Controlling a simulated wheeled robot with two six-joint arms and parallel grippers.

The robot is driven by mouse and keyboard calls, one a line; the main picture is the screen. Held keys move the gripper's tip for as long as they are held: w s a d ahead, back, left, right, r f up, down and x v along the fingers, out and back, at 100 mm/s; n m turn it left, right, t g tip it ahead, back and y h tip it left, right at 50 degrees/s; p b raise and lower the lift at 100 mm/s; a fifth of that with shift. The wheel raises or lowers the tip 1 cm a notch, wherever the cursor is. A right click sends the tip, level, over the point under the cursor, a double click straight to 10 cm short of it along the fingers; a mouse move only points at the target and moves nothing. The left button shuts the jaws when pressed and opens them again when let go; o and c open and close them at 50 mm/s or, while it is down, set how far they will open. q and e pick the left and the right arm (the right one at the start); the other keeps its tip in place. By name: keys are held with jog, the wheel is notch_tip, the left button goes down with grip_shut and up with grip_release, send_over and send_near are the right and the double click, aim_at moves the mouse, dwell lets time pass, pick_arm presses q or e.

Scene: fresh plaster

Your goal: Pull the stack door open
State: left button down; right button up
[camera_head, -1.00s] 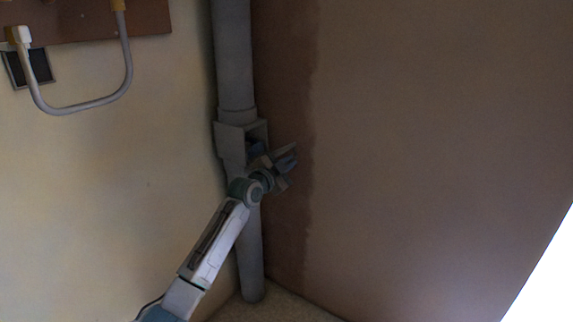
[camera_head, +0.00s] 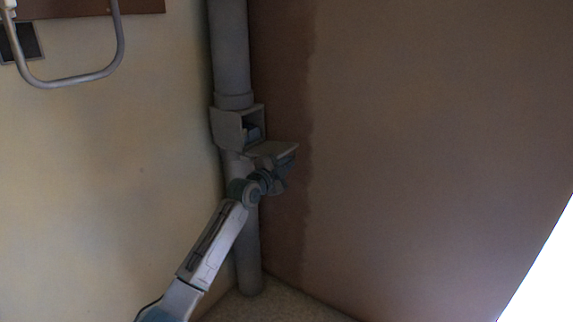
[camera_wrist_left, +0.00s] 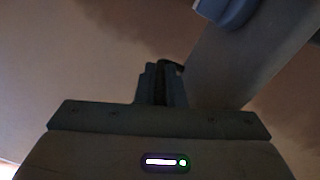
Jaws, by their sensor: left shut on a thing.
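The stack is a grey vertical pipe (camera_head: 229,50) in the corner, with a grey box-like housing (camera_head: 227,129) partway up. The front of the housing is open, and something bluish (camera_head: 252,131) shows inside. The stack door (camera_head: 276,149) is a flat grey flap that sticks out to the right below the opening, nearly level. My left gripper (camera_head: 284,165) is at the underside of the flap and shut on it; the exact grip is dark and small. In the left wrist view the fingers (camera_wrist_left: 161,84) are close together in shadow. My right gripper is not in view.
A brown wall (camera_head: 430,130) stands close on the right, and a cream wall (camera_head: 110,180) on the left. A bent grey tube (camera_head: 85,78) hangs at the upper left in front of a dark vent (camera_head: 25,42). Speckled floor (camera_head: 270,306) shows at the bottom.

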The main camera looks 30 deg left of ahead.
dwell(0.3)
pick_arm(q)
jog(key=c, duration=1.8)
grip_release()
jog(key=s+p, duration=0.2)
jog(key=s, duration=0.8)
jog(key=shift+s+a+p, duration=0.3)
jog(key=shift+s+a, duration=0.1)
jog(key=shift+a, duration=0.05)
jog(key=shift+f, duration=0.1)
